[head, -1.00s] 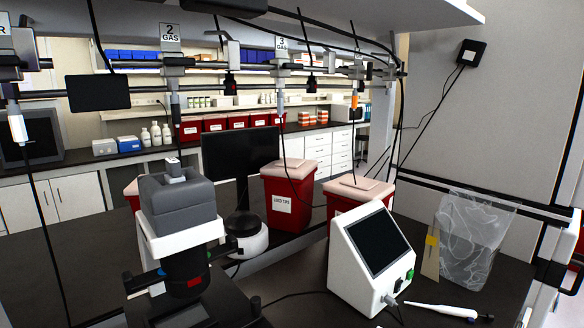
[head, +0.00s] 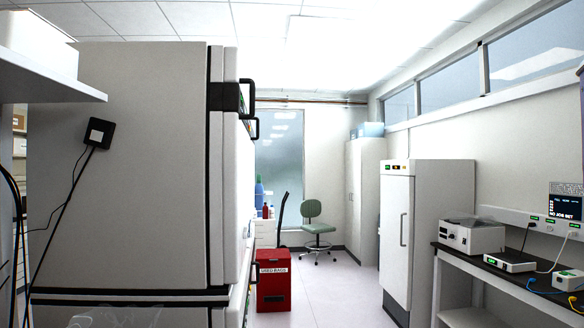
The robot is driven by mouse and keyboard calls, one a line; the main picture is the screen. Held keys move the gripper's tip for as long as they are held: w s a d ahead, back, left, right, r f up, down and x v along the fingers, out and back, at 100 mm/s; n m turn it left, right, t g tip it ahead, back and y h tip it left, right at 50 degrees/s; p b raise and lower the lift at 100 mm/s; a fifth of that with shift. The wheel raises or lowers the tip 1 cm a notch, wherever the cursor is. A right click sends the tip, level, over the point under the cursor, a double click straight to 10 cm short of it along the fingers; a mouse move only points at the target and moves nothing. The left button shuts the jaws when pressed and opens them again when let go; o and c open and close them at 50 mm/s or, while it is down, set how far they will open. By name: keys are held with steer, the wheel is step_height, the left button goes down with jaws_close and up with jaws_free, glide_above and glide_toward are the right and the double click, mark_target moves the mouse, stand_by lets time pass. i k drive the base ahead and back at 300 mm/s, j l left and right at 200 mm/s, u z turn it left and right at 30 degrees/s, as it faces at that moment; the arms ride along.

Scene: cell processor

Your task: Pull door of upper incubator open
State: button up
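A tall stacked white unit (head: 120,170), which looks like the incubators, stands close on the left in the head view, seen from its side. The upper unit's door (head: 230,170) shows edge-on at its right side and looks shut. Dark handles (head: 250,97) stick out near the top of the door edge. A dark seam near the bottom separates the upper unit from the lower unit (head: 130,308). The door's front face is mostly hidden by this angle. My gripper is not in view.
A red bin (head: 273,283) stands on the floor past the unit. A green chair (head: 317,230) and a white cabinet (head: 365,200) are farther back. A white fridge (head: 425,235) and a bench (head: 500,267) with devices line the right. The floor aisle between is clear.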

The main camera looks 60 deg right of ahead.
mark_target(228, 133)
steer(key=i+l+z, duration=0.15)
steer(key=l, duration=0.25)
steer(key=i+l+z, duration=0.15)
steer(key=l, duration=0.2)
steer(key=l+z, duration=0.15)
steer(key=l, duration=0.2)
steer(key=i+l+z, duration=0.2)
steer(key=i+l, duration=0.05)
steer(key=l, duration=0.1)
